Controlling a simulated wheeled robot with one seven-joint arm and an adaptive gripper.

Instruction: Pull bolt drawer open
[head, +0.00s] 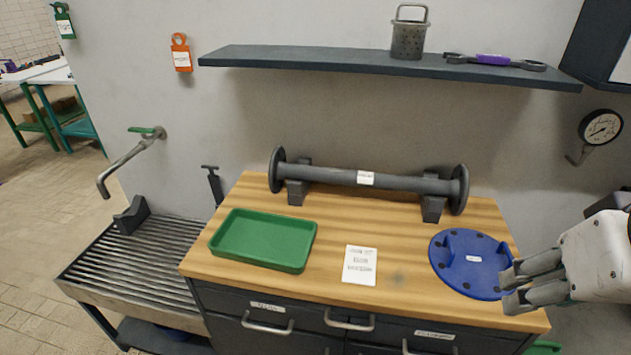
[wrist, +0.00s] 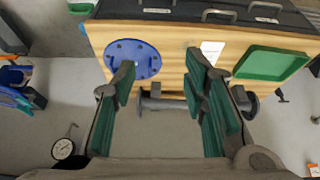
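The wooden-topped bench has dark drawers along its front, and they appear shut. The left drawer (head: 240,302) has a label and a bar handle (head: 268,325). A middle bar handle (head: 349,321) and a right handle (head: 415,350) with a label (head: 434,335) also show. I cannot read which label says bolt. In the wrist view the drawer fronts (wrist: 225,12) run along the top edge, with several handles. My gripper (head: 508,290) is over the bench's right end, by the blue flange, apart from the handles. In the wrist view its fingers (wrist: 160,76) are spread and empty.
On the bench are a green tray (head: 218,247), a white card (head: 360,265), a blue flange disc (head: 470,262) and a grey flanged pipe (head: 330,175) on supports. A shelf (head: 300,57) hangs above. A slatted drain bench (head: 140,262) stands left.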

